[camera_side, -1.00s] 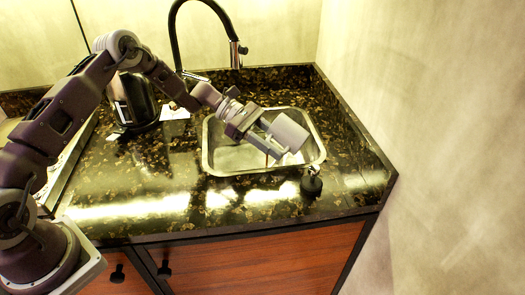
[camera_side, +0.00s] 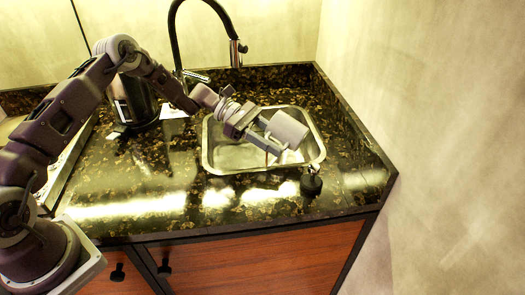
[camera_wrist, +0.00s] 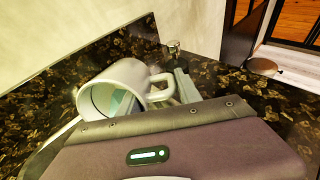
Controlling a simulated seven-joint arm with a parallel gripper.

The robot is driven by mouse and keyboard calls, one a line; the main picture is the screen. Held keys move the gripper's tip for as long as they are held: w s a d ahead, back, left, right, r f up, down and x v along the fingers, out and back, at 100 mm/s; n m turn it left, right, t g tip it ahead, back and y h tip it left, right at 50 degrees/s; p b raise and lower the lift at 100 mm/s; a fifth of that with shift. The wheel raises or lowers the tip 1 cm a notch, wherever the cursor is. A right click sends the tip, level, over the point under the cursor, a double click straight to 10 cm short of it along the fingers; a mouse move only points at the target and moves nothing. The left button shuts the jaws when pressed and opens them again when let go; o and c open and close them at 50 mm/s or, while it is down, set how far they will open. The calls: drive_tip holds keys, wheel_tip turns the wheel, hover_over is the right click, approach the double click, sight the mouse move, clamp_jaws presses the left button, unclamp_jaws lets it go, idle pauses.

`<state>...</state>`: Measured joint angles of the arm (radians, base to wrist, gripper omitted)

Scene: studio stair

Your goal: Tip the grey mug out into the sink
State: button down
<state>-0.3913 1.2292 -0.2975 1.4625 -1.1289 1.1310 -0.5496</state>
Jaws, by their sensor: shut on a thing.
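The grey mug (camera_side: 288,131) is held tilted in the air over the sink (camera_side: 222,160) in the side view. In the wrist view the mug (camera_wrist: 132,76) lies well over on its side, its open mouth toward the lower left and its handle on the right. My gripper (camera_side: 270,140) is shut on the mug; its fingers (camera_wrist: 184,84) show at the handle side in the wrist view. The exact contact is partly hidden. A thin reddish streak shows below the gripper in the side view; I cannot tell what it is.
A black tap (camera_side: 176,40) arches behind the sink. A small dark item with a metal top (camera_side: 311,182) stands at the sink's front right rim. A black kettle-like vessel (camera_side: 138,100) stands at the back left. The dark speckled counter (camera_side: 130,185) is clear in front.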

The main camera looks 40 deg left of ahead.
sight(287, 146)
drive_tip(key=shift+a+r+h, duration=0.4)
drive_tip(key=shift+a+h, duration=0.3)
drive_tip(key=shift+h, duration=0.1)
idle(0.7)
drive_tip(key=shift+s+a+r+h+p, duration=0.1)
drive_tip(key=shift+a+r+h+p, duration=0.1)
drive_tip(key=shift+r+h, duration=0.35)
drive_tip(key=shift+a+r+h+p, duration=0.15)
drive_tip(key=shift+r+h, duration=0.2)
drive_tip(key=shift+r, duration=0.3)
idle(0.4)
